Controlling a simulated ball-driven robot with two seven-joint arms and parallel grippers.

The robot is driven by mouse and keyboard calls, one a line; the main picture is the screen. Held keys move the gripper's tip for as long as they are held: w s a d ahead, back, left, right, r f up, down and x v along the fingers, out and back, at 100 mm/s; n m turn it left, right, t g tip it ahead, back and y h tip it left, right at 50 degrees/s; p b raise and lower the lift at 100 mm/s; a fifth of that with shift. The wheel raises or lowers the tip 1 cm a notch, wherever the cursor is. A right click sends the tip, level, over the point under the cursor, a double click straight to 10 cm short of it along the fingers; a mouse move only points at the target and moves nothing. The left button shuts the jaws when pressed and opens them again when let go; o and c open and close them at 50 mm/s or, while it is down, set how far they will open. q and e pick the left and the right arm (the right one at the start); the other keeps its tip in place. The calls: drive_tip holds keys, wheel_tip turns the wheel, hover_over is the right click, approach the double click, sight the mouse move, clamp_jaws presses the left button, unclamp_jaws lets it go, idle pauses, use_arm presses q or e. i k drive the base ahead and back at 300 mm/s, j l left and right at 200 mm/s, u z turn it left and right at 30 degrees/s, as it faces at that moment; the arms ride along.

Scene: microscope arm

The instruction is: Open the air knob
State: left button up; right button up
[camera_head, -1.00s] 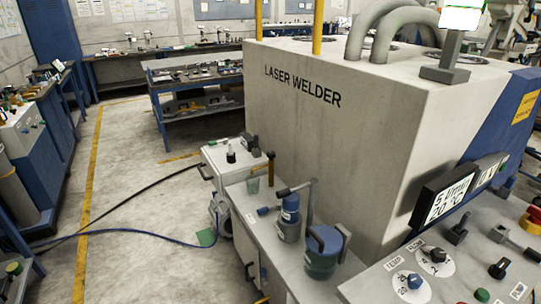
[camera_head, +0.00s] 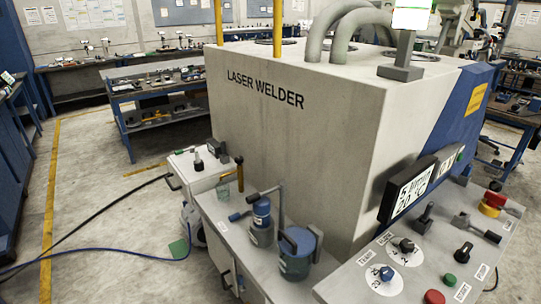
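A grey control panel (camera_head: 345,284) at the lower right carries several knobs and buttons. A blue knob (camera_head: 386,273) and a dark knob (camera_head: 407,245) each sit on a round white dial. I cannot tell which knob is the air knob. Neither of my grippers is in view.
The large laser welder (camera_head: 285,140) stands behind the panel, with a tilted display (camera_head: 408,192) at its front. A side bench holds blue-topped containers (camera_head: 262,222). A red emergency button (camera_head: 494,187) is at the right. The floor at the left is mostly clear, with cables.

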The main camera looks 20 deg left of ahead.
sight(239, 160)
drive_tip(key=i+j+z, duration=0.15)
drive_tip(key=j+z, duration=0.45)
drive_tip(key=j, duration=0.15)
drive_tip(key=i+j+z, duration=0.1)
drive_tip(key=j+z, duration=0.2)
drive_tip(key=j, duration=0.15)
